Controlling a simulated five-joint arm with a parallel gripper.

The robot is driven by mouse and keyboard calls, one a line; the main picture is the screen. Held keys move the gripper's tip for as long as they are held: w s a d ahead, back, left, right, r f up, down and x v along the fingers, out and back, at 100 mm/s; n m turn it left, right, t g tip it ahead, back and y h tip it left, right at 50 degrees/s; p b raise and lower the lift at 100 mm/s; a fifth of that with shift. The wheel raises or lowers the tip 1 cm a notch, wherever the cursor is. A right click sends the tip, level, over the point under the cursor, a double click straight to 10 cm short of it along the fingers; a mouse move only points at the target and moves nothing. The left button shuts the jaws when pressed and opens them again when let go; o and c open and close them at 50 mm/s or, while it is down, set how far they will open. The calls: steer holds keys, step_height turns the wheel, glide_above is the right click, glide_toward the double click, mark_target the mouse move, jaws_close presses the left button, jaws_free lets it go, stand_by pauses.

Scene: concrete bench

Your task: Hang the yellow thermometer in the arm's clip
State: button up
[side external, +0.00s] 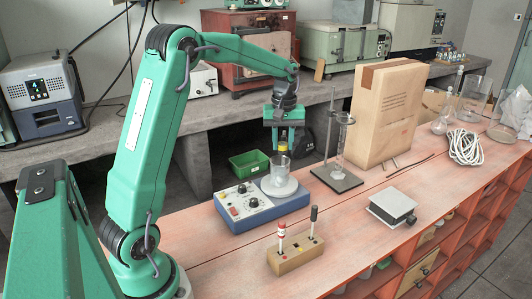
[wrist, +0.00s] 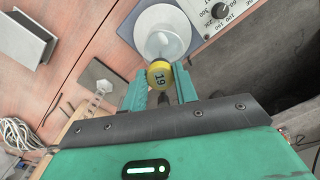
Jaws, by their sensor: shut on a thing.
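My gripper (side external: 283,140) is shut on the yellow thermometer (side external: 282,147), just above a glass beaker (side external: 279,181) on a blue hotplate (side external: 255,204). In the wrist view the thermometer's round yellow top (wrist: 159,75), with a dark number on it, sits between my two fingers (wrist: 161,92). The beaker (wrist: 160,35) is just beyond it. The thermometer's lower part is hard to see against the glass, so I cannot tell how far it reaches into the beaker. I cannot make out the arm's clip.
A dark stand with a glass cylinder (side external: 342,140) is right of the hotplate. A wooden block (side external: 295,255) holding a red-and-white and a black-topped item is in front. A grey box (side external: 392,207), tall carton (side external: 385,112) and coiled cord (side external: 465,147) lie farther right. A green bin (side external: 250,163) is behind.

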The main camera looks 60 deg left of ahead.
steer(key=shift+f, duration=0.2)
steer(key=o, duration=1.4)
steer(key=shift+r, duration=0.2)
steer(key=shift+r, duration=3.35)
